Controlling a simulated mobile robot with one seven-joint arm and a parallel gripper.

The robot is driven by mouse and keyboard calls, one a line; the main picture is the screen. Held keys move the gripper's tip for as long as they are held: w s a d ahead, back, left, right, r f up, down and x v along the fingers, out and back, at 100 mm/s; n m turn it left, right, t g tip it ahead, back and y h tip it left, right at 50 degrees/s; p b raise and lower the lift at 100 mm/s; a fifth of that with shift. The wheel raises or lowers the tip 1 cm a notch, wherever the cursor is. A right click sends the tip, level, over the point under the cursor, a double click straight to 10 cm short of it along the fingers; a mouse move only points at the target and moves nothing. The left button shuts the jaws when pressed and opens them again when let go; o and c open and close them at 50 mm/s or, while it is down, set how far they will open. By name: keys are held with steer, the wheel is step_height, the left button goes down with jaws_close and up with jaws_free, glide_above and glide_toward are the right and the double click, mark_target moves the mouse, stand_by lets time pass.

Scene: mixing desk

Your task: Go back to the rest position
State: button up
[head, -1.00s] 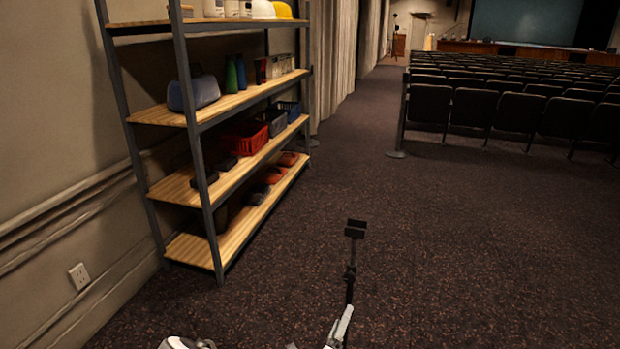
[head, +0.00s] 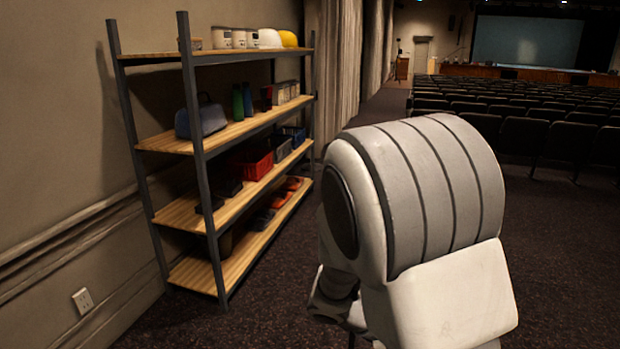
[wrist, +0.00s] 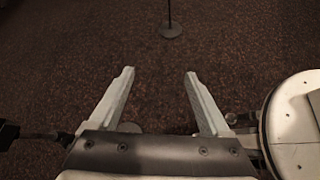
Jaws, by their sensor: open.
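My gripper (wrist: 159,72) shows in the wrist view with its two pale fingers spread apart. Nothing is between the fingers; only the dark speckled carpet (wrist: 150,35) lies beyond them. In the head view my white and grey arm rises large at the centre right and hides the floor and some seats behind it. My gripper cannot be made out in the head view.
A metal shelf rack (head: 205,180) with wooden boards stands along the left wall, holding a blue-grey bag (head: 203,121), a red basket (head: 256,163) and helmets. Rows of dark seats (head: 550,140) fill the right.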

steer(key=s+a+r+m+t+y+p, duration=0.1)
steer(key=s+r+m+y, duration=0.4)
steer(key=r, duration=0.5)
steer(key=s+a+r+m+t+y+p, duration=0.2)
steer(key=s+a+r+m+y, duration=0.3)
steer(key=s+r+m, duration=0.4)
steer(key=shift+a+r+m+t+y, duration=0.35)
steer(key=shift+a+m+t, duration=0.35)
steer(key=shift+m, duration=0.5)
